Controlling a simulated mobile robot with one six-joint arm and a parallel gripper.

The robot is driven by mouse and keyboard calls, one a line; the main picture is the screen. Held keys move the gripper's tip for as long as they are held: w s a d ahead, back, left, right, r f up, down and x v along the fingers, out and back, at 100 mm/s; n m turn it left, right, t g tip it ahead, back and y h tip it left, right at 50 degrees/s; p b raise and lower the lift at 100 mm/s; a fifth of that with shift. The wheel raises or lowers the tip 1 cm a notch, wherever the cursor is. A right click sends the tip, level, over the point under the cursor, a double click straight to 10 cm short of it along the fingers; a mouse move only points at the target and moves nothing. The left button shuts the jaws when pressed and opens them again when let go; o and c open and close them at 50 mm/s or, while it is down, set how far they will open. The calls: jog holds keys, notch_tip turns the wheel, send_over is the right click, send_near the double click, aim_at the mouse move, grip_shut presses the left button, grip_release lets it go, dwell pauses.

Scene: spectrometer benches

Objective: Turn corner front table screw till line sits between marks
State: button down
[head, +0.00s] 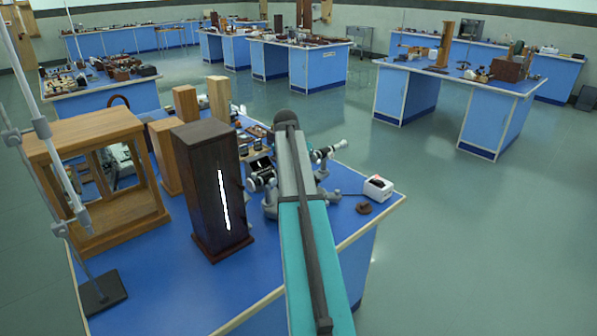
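A spectrometer-like instrument (270,198) with grey feet and tubes stands near the right corner of the front blue table (258,282). One tube (335,147) points up to the right. My teal and grey arm crosses in front of the instrument and hides its middle. A small dark panel (260,164) with a pale mark sits left of the arm; I cannot tell whether this is the line with its marks. The screw cannot be made out. My gripper cannot be seen; only arm links show.
A dark wooden lamp box (205,175) with a bright slit stands left of my arm. Wooden blocks, a wooden frame case (88,128) and a metal stand (103,292) are farther left. A white box (378,187) and brown disc (364,208) lie right. Floor is open at right.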

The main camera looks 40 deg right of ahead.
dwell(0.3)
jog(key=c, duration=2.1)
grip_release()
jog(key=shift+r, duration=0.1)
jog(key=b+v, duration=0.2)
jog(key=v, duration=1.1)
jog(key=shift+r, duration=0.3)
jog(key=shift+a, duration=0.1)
